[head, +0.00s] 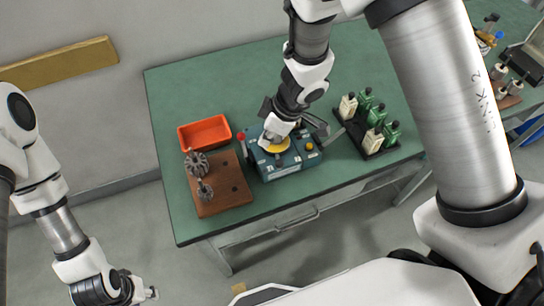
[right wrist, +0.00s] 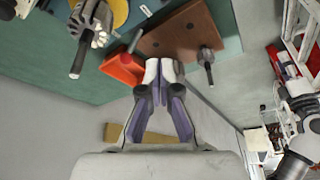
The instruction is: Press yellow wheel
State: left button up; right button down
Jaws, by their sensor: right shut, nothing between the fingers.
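The yellow wheel (head: 280,150) lies on top of the blue machine (head: 290,165) near the table's front edge. My right gripper (head: 268,142) is shut and empty, pointing down over the wheel and hiding part of it. I cannot tell whether it touches the wheel. In the right wrist view, the shut fingers (right wrist: 165,66) show in the middle, and a yellow disc (right wrist: 120,12) shows at the top edge. My left gripper (head: 147,294) hangs low at the lower left, away from the table; its fingers are too small to read.
An orange tray (head: 204,133) and a brown board (head: 232,190) with dark armatures (head: 197,163) stand left of the machine. A black rack (head: 372,148) with green and white pieces stands right of it. The green tabletop (head: 200,85) is clear behind.

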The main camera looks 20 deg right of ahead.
aim_at(279, 147)
jog(key=f, duration=0.2)
jog(key=f+b, duration=0.1)
jog(key=f, duration=0.2)
jog(key=f+b, duration=0.1)
jog(key=f, duration=0.2)
jog(key=shift+s+d, duration=0.15)
jog(key=shift+d, duration=0.25)
jog(key=shift+s+d, duration=0.2)
jog(key=shift+d, duration=0.1)
jog(key=shift+w+a, duration=0.1)
jog(key=shift+a, duration=0.1)
jog(key=shift+d, duration=0.15)
